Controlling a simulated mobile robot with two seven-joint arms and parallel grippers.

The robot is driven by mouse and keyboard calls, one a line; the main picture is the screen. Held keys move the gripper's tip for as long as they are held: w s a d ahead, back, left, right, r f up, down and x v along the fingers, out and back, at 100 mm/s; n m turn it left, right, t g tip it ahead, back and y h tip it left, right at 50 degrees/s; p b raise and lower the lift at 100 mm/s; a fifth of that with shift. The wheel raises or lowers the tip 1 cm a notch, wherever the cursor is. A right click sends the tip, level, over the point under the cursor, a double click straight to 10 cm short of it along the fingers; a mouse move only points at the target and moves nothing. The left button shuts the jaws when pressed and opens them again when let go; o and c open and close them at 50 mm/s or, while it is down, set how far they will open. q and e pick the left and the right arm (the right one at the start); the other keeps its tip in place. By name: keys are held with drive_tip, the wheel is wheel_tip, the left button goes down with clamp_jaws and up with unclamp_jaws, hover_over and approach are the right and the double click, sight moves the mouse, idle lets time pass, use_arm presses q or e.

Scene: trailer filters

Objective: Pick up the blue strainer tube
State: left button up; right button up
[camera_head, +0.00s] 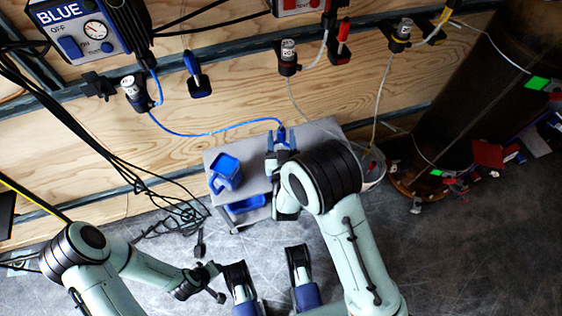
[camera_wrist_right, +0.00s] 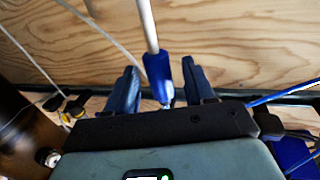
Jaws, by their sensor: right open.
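My right gripper (camera_head: 281,140) is over the back of a small grey cart (camera_head: 322,128). Its two fingers are open, as the right wrist view (camera_wrist_right: 161,85) also shows. The blue strainer tube (camera_wrist_right: 158,78), with a pale rod or hose at its upper end, appears between the fingers in that view, with gaps on both sides. In the head view a small blue piece (camera_head: 281,134) shows at the fingertips, where a blue cable ends. The hand hides its lower part.
A blue cup-like container (camera_head: 225,173) stands on the cart, and a blue bin (camera_head: 246,203) is below it. Hoses and black cables hang from the wooden wall (camera_head: 180,95). A dark barrel (camera_head: 470,85) stands at right.

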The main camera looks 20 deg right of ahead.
drive_tip(key=shift+w+d, duration=0.15)
drive_tip(key=shift+w, duration=0.5)
clamp_jaws()
use_arm(q)
drive_tip(key=shift+s+f, duration=0.2)
drive_tip(key=shift+s, duration=0.05)
